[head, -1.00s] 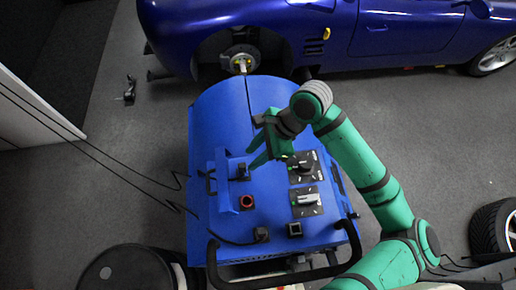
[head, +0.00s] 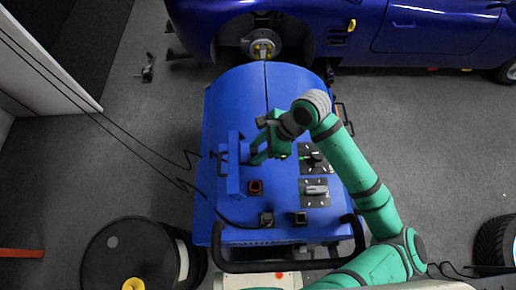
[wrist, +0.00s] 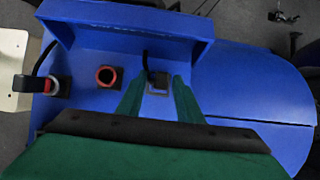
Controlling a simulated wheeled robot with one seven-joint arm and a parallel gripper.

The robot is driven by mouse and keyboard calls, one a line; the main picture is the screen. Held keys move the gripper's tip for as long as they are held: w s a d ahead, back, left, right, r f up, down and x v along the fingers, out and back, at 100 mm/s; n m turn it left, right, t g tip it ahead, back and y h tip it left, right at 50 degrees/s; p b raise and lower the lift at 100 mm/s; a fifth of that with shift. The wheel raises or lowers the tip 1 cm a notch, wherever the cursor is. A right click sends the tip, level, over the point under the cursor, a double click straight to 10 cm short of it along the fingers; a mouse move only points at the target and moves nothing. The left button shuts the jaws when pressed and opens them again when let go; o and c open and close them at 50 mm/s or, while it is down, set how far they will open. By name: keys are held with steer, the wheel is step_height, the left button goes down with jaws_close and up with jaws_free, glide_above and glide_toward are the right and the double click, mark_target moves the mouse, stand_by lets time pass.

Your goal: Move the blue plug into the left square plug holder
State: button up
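A dark plug (wrist: 158,78) with a black cable sits upright in a square fitting on the blue machine's top, beside the raised blue panel (head: 234,165). I cannot make out blue on this plug. My gripper (wrist: 159,80) is open, its green fingers on either side of the plug with visible gaps. In the head view my gripper (head: 256,157) hides most of the plug. A red-ringed square holder (head: 255,187) stands empty nearer the front and also shows in the wrist view (wrist: 107,76). Another black plug (head: 266,218) with a cable sits in a fitting nearer the front edge.
An empty dark square holder (head: 301,218) is right of the front plug. Two knob switches (head: 315,190) lie on the right of the top. A black handle bar (head: 285,266) runs along the front. Cables hang at left; a blue car (head: 400,30) stands behind.

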steer(key=shift+w, duration=0.1)
jaws_close()
steer(key=shift+r, duration=0.2)
steer(key=shift+r, duration=0.4)
steer(key=shift+d+r, duration=0.1)
steer(key=shift+r, duration=1.4)
